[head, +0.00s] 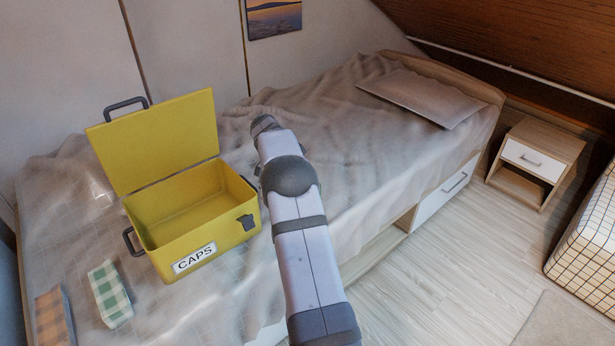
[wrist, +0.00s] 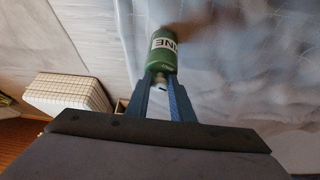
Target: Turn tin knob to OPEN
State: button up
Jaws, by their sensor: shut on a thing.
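My gripper (wrist: 161,79) shows in the wrist view, its two blue fingers shut on the near end of a green cylinder (wrist: 163,52). The cylinder has a white label whose letters look like "INE", partly cut off. A small pale part of it shows between the fingers; I cannot tell whether this is a knob. No OPEN mark is readable. In the head view my arm hides the gripper and the cylinder. A yellow box (head: 229,235) labelled CAPS stands on the bed with its lid up, empty as far as I see.
The bed (head: 350,140) has a rumpled grey cover and a pillow (head: 424,96).

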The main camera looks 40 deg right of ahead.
jog(key=shift+m+g+p, duration=0.8)
jog(key=shift+m+p, duration=0.7)
jog(key=shift+p, duration=0.6)
jog(key=o, duration=0.9)
jog(key=shift+r, duration=0.15)
jog(key=shift+v, duration=3.6)
